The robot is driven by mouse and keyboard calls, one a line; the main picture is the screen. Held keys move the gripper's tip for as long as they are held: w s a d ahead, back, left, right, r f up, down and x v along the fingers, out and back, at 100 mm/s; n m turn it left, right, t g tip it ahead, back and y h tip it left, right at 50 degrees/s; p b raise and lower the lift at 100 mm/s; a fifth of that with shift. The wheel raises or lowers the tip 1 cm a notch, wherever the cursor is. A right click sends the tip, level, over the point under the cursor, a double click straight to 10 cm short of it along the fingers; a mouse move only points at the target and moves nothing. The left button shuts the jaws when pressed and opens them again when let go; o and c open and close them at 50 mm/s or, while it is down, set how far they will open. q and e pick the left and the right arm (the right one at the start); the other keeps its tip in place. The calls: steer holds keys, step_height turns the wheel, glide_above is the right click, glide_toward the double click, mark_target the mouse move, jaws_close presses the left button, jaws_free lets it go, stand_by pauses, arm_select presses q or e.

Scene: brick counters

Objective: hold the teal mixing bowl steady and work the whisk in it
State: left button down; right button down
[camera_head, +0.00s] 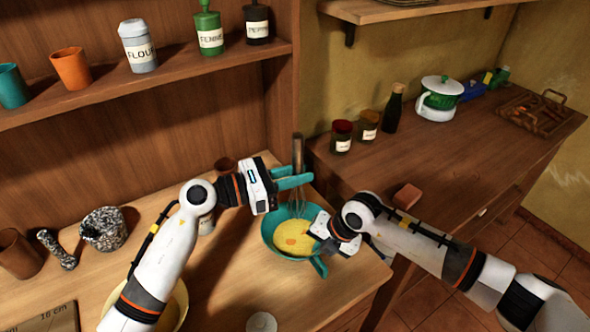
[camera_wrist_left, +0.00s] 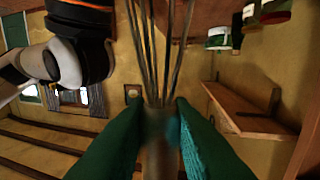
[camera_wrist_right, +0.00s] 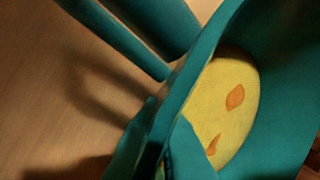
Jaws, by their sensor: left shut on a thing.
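The teal mixing bowl (camera_head: 269,240) stands on the wooden counter with yellow batter (camera_head: 292,238) and orange patches in it. The whisk (camera_head: 297,150) is upright, its wires over or in the back of the bowl; I cannot tell whether they touch the batter. My left gripper (camera_head: 296,180) is shut on the whisk handle, also between its teal fingers in the left wrist view (camera_wrist_left: 158,150). My right gripper (camera_head: 320,240) is at the bowl's right side. In the right wrist view its fingers (camera_wrist_right: 166,130) lie close on both sides of the bowl rim (camera_wrist_right: 205,60).
A pale bowl (camera_head: 180,305) is partly behind my left arm. A small white round thing (camera_head: 262,322) lies in front. The right counter holds jars, a pot (camera_head: 439,100) and a brown block (camera_head: 407,195).

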mark_target(295, 208)
arm_select(q)
steer(key=shift+f, duration=4.85)
steer(key=shift+s+a, duration=0.1)
